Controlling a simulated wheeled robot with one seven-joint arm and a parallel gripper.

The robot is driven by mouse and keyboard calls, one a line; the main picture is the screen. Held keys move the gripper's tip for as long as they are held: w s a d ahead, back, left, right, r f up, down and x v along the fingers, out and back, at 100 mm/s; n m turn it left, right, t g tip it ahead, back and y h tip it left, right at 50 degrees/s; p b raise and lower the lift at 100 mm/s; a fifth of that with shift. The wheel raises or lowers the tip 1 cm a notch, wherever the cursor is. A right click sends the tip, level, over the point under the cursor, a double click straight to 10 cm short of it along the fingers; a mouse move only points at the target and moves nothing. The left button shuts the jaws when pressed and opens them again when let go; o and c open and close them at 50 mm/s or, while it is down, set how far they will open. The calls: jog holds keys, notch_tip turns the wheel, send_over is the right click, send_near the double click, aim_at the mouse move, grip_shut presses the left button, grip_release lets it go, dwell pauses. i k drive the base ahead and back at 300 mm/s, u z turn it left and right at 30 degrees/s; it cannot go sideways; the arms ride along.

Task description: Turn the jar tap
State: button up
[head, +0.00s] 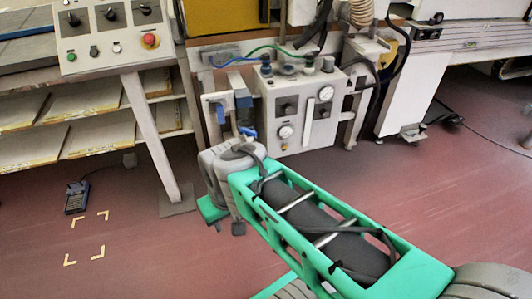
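No part is clearly recognisable as a jar tap. A cluster of white and blue fittings (242,98) hangs at the left of the grey gauge box, with a small blue lever-like piece (248,132) low on it. My green arm reaches from the lower right to a grey wrist (228,165) just below these fittings in the picture. My gripper's fingers cannot be made out at the wrist, so its opening and any contact with the fittings are unclear.
The grey gauge box (300,108) carries dials, knobs and hoses. A control panel (108,30) with a red button stands on a shelved bench (70,115) at left. A blue pedal-like device (76,197) lies near yellow corner marks (86,238). The lower-left floor is largely clear.

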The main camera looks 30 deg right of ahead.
aim_at(249, 132)
jog(key=u, duration=1.2)
jog(key=i, duration=0.6)
jog(key=u, duration=0.25)
